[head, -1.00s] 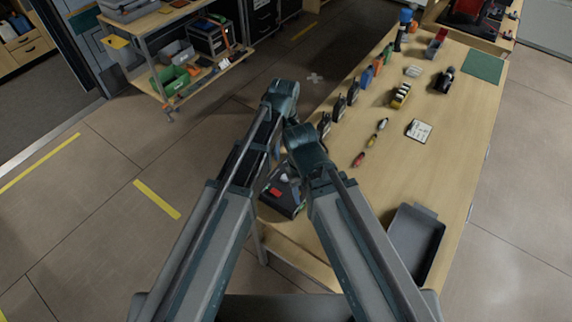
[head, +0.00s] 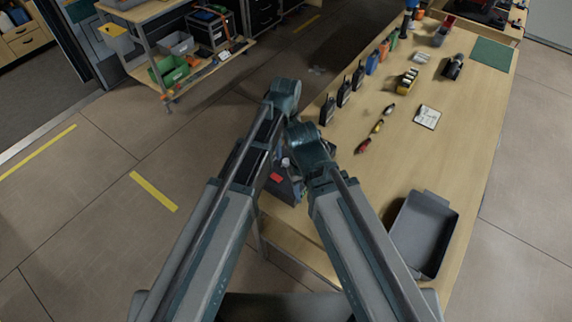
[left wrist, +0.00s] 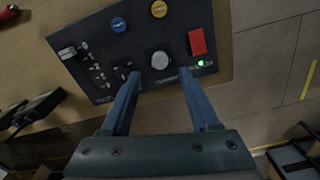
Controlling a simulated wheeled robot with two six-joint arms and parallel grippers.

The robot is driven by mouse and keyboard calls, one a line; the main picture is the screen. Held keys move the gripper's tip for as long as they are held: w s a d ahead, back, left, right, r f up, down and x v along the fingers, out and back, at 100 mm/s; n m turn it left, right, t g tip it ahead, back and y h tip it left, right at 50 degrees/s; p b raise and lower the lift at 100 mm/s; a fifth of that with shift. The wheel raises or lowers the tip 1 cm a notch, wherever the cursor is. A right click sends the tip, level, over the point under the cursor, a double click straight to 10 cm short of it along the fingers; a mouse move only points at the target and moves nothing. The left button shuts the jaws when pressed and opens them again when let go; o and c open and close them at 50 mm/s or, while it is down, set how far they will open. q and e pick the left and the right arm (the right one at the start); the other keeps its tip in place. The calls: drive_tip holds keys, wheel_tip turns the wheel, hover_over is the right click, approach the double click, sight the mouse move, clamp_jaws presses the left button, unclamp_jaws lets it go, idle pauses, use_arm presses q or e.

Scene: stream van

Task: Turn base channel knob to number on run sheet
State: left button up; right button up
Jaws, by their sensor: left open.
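The base unit (head: 287,186), a dark box with a red patch, stands on the near left part of the table, partly hidden by my arms. In the left wrist view its dark panel (left wrist: 103,92) carries a grey round knob (left wrist: 161,60), blue and yellow round buttons, a red block and a lit green lamp. My left gripper (left wrist: 160,76) is open, its fingertips on either side of the grey knob from this view; I cannot tell whether they touch it. A white printed card (head: 428,117), possibly the run sheet, lies on the table, too small to read. My right gripper is hidden.
A grey tray (head: 423,236) lies at the table's near right. Several handheld radios (head: 343,92) stand along the left edge, with small coloured items (head: 376,127) beside them. A shelf cart (head: 190,70) with bins stands at upper left. Floor left of the table is clear.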

sight(286, 160)
use_arm(q)
wheel_tip(286, 160, down, 6)
drive_tip(key=b, duration=0.4)
drive_tip(key=shift+r, duration=0.2)
use_arm(e)
wheel_tip(286, 160, down, 6)
drive_tip(key=shift+r, duration=0.2)
use_arm(q)
drive_tip(key=shift+c, duration=0.4)
clamp_jaws()
